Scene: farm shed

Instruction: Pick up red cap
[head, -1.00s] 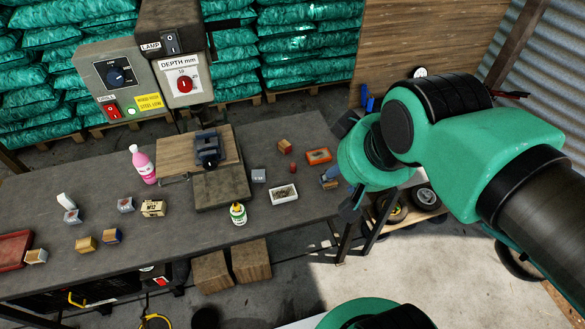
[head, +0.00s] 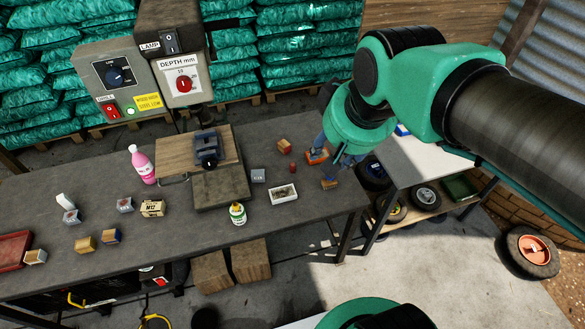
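A small red piece (head: 292,167), most likely the red cap, stands on the right part of the grey workbench (head: 330,220). It is too small to make out in detail. My gripper (head: 334,156) hangs over the right end of the bench, to the right of the red piece and apart from it. Its fingers look spread, with nothing seen between them. One finger partly covers an orange box (head: 316,157).
A wooden block (head: 284,146) stands just behind the red piece. The drill press base (head: 222,188) stands left.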

